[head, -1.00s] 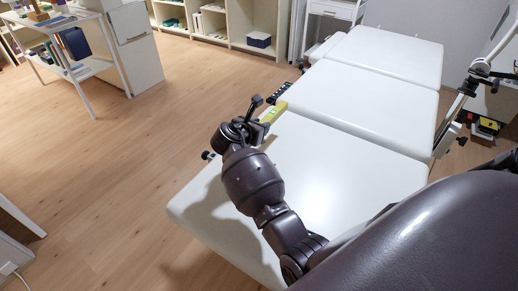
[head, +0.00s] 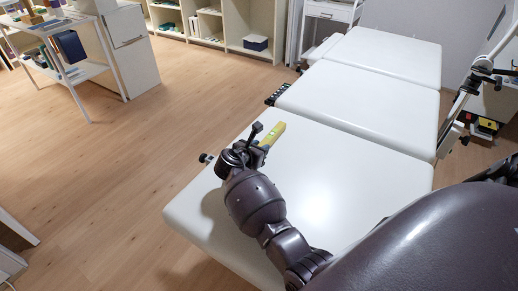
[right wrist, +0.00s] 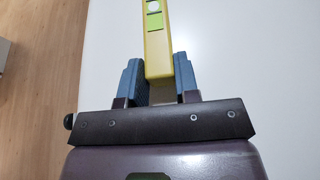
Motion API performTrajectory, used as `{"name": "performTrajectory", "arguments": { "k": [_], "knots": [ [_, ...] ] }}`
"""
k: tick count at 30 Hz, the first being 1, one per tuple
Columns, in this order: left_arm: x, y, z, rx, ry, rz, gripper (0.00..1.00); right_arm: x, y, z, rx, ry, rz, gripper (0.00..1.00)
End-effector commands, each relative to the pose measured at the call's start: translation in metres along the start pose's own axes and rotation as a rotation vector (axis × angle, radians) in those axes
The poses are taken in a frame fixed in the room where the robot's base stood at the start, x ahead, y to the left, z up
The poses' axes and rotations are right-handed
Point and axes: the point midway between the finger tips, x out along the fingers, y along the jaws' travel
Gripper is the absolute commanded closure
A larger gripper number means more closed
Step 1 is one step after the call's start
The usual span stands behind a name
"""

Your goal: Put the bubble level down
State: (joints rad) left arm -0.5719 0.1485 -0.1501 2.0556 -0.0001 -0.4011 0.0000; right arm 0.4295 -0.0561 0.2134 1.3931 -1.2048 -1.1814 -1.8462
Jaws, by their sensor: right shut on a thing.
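The bubble level (head: 271,135) is a yellow-green bar with bright vials. My right gripper (head: 258,145) is shut on one end of it, over the left part of the couch's near white section (head: 330,160). In the right wrist view the level (right wrist: 155,35) sticks out ahead between the two blue fingers of the gripper (right wrist: 159,72), with the white surface behind it. I cannot tell whether the level touches the couch. My left gripper is not in view.
A black strip (head: 277,94) sits at the couch's left edge, beside the joint between sections. A black knob (head: 205,158) sticks out at the near left edge. The white surface right of the gripper is clear. Wooden floor lies to the left.

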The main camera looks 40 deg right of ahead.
Motion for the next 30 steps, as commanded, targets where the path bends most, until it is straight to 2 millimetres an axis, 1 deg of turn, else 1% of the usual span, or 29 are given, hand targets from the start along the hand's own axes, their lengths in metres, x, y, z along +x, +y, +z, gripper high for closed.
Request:
{"name": "performTrajectory", "arguments": {
  "k": [6,7,9,12,20,23,26,30],
  "knots": [
    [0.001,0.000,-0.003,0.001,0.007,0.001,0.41,0.001,0.000,-0.003,-0.002,0.000,0.000,0.99],
    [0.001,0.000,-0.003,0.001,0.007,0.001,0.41,0.001,0.000,-0.004,-0.002,0.000,0.000,0.69],
    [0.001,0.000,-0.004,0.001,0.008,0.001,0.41,0.001,0.000,-0.003,-0.001,0.000,0.000,0.59],
    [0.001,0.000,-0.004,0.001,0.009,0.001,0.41,0.001,0.000,-0.003,-0.001,0.000,0.000,0.45],
    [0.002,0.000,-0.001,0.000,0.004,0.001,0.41,0.001,0.000,-0.003,-0.001,0.000,0.000,0.45],
    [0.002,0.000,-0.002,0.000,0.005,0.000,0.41,-0.001,0.000,0.002,0.002,0.000,0.000,0.45],
    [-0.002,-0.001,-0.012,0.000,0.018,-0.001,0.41,-0.013,0.001,0.005,0.002,0.000,0.002,0.45],
    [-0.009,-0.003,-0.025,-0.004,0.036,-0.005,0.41,-0.036,0.001,0.007,0.005,0.000,0.003,0.45]
  ]
}}
